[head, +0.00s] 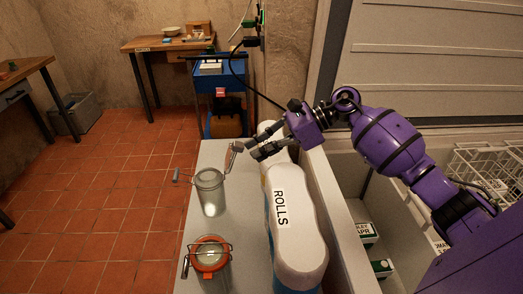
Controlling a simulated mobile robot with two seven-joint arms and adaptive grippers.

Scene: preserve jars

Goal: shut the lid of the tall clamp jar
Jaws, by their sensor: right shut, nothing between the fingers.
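The tall clamp jar (211,197) is clear glass and stands upright on the grey counter (240,263). Its lid (231,158) is open, tipped up on the right side of the rim. A wire clamp sticks out to the left of the rim. My right gripper (250,151) is shut and empty, just right of the lid and above the counter. I cannot tell whether its fingertips touch the lid. My left gripper is not in view.
A shorter jar (211,254) with an orange ring stands in front of the tall jar. A white package marked ROLLS (301,243) lies close on the right, below my right gripper. The counter's right wall (330,226) borders it.

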